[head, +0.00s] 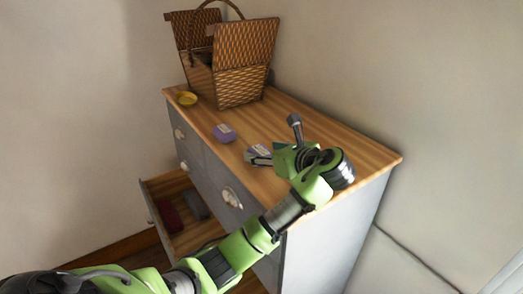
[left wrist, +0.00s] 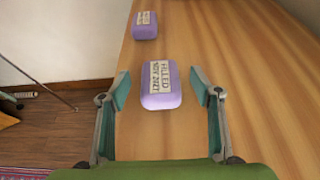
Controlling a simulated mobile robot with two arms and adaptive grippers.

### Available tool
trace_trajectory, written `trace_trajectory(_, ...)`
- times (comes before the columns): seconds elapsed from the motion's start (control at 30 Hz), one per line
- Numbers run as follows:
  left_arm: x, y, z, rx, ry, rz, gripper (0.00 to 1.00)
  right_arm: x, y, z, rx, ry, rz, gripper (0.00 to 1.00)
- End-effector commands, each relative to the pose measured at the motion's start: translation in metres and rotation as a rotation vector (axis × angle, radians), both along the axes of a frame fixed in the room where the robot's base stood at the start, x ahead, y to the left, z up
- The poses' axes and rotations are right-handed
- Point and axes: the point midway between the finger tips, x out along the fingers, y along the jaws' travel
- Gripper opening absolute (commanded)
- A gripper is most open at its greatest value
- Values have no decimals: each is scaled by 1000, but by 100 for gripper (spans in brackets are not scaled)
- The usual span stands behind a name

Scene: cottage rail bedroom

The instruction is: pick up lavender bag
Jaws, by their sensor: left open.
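Two lavender bags with white labels lie on the wooden dresser top. In the left wrist view the nearer lavender bag (left wrist: 161,88), labelled "FILLED NOV 2021", lies between the fingertips of my left gripper (left wrist: 159,78), with a gap on each side. The second lavender bag (left wrist: 145,26) lies farther off, beyond the fingertips; in the head view it shows as a purple bag (head: 224,133) left of my gripper. My left gripper (head: 258,155) is open and empty, low over the dresser, and partly hides the nearer bag there. My right gripper is not in view.
A drawer (head: 185,239) is open below, with dark red and grey items inside. A wall runs behind the dresser.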

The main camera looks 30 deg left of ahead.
Motion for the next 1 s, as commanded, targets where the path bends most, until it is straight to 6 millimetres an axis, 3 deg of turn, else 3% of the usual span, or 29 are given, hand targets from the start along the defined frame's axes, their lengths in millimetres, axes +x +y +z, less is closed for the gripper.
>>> trace_trajectory(0.17,6,17,-6,1,2,1,58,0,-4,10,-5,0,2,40)
trace_trajectory(0.4,8,18,-8,0,0,0,58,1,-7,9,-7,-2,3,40)
trace_trajectory(0.53,8,18,-8,0,0,0,27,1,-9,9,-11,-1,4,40)
trace_trajectory(0.57,8,18,-8,0,0,0,24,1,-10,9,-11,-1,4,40)
trace_trajectory(1.0,8,18,-5,0,-2,0,24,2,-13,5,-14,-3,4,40)
